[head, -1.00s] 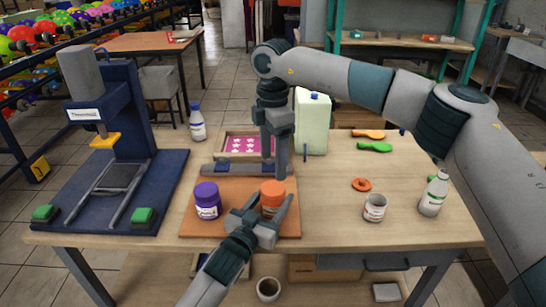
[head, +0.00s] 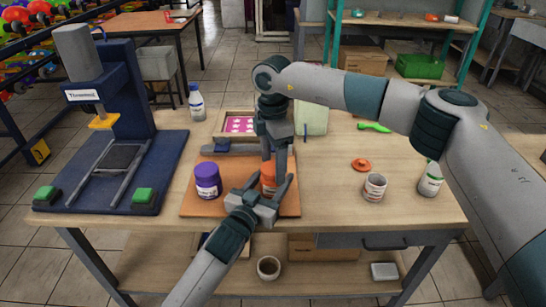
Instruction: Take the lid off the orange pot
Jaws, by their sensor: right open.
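The orange pot (head: 268,187) stands on an orange-brown board at the table's front. Its orange lid is on and partly hidden behind my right gripper's fingers. My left gripper (head: 267,186) comes in from the front, low down, with a finger on each side of the pot's body, and looks shut on it. My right gripper (head: 274,172) points straight down from above, open, with its fingertips at the height of the lid. Whether they touch the lid is hidden.
A purple-lidded pot (head: 207,180) stands close left on the board (head: 232,208). A blue press (head: 110,150) fills the table's left. On the right are a loose orange lid (head: 361,165), an open white pot (head: 375,187) and a bottle (head: 430,180).

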